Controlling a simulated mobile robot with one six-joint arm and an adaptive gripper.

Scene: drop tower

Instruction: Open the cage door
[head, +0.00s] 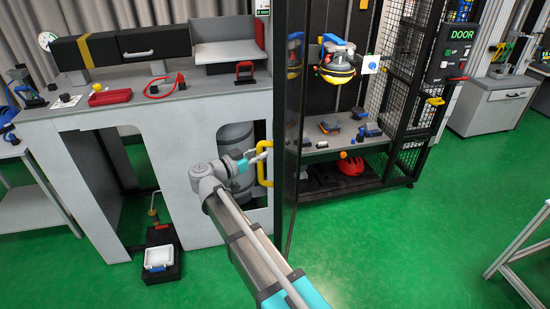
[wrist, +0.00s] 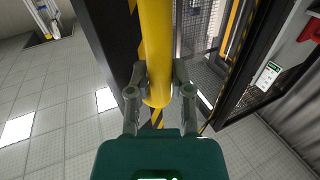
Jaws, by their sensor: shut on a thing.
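The cage door (head: 290,130) is a tall dark panel, seen nearly edge-on in the head view. It stands swung out at the left side of the cage, and the cage opening to its right is uncovered. Its yellow handle (head: 261,172) is on the door's left face. My gripper (head: 257,156) is at the handle. In the wrist view my gripper (wrist: 159,82) has one finger on each side of the yellow handle (wrist: 157,45) and is shut on it. The dark door edge (wrist: 115,35) is beside the handle.
Inside the cage a yellow-and-blue device (head: 337,65) hangs above a shelf (head: 330,146) with small parts. A DOOR panel (head: 455,50) is on the right post. A grey workbench (head: 165,115) stands close left of the door. The green floor (head: 400,245) in front is clear.

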